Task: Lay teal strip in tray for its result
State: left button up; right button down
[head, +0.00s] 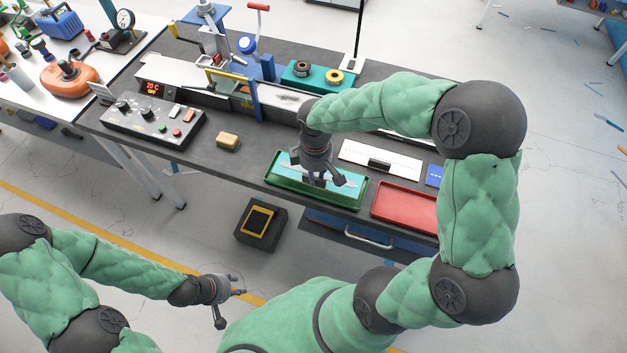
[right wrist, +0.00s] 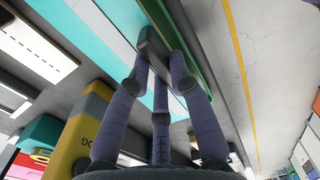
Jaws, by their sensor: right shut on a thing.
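A green tray (head: 358,200) lies near the front edge of the dark workbench. My right gripper (head: 320,182) points down over the tray. The teal strip (head: 288,168) shows within the tray's outline, partly hidden by this gripper. In the right wrist view the fingers (right wrist: 160,85) are closed on a grey block (right wrist: 154,48) against the teal strip (right wrist: 103,38), beside the green tray rim (right wrist: 192,45). I cannot tell whether the strip touches the tray floor. My left gripper (head: 232,300) is open and empty, low in front of the bench.
A red tray (head: 404,206) and a white panel with a black handle (head: 381,160) lie to the right. A heat-sealing machine stands behind. A black box (head: 261,224) is below the bench.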

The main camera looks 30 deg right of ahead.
jog(key=shift+w+f, duration=0.35)
jog(key=shift+f, duration=0.1)
jog(key=shift+w+f+b, duration=0.1)
jog(key=shift+f+b, duration=0.75)
jog(key=shift+f, duration=0.7)
jog(key=shift+f, duration=0.1)
jog(key=c, duration=1.1)
grip_release()
notch_tip(320, 180, up, 12)
jog(key=p, duration=0.4)
jog(key=shift+d, duration=0.1)
